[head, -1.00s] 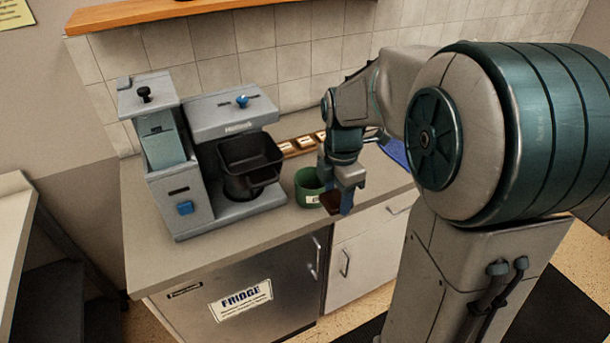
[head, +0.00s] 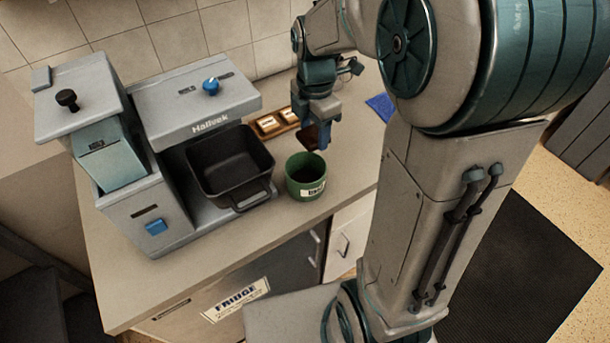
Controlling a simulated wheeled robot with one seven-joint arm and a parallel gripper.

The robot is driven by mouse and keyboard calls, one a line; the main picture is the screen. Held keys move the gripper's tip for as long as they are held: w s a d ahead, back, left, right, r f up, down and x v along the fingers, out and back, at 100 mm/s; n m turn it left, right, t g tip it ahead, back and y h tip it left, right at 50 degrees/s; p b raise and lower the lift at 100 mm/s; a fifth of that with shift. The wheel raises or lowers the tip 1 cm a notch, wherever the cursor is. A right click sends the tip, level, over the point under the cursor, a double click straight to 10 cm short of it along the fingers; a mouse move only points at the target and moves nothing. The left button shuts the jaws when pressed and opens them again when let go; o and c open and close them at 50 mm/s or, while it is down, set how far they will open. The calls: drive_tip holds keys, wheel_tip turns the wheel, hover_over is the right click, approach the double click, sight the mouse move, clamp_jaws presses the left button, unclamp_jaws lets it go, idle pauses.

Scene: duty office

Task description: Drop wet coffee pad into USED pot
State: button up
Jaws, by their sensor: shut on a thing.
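The green pot (head: 305,176) with a white label stands on the counter, right of the coffee machine. The label's writing is too small to read surely. My gripper (head: 318,136) is shut on a dark brown coffee pad (head: 309,137), held just behind and slightly right of the pot's rim in the picture. My fingers hide part of the pad. I cannot tell the exact height of the pad above the counter.
The grey coffee machine (head: 210,105) with a black basket (head: 229,170) stands close left of the pot. A wooden tray with labelled compartments (head: 268,124) lies behind. A blue item (head: 381,106) lies to the right. The counter front (head: 250,232) is clear.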

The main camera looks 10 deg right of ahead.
drive_tip(key=shift+f+b, duration=1.45)
drive_tip(key=shift+f, duration=0.85)
drive_tip(key=o, duration=1)
drive_tip(key=shift+o, duration=0.2)
drive_tip(key=shift+r, duration=0.1)
wheel_tip(320, 180, up, 14)
drive_tip(key=shift+b, duration=0.35)
drive_tip(key=shift+f, duration=0.2)
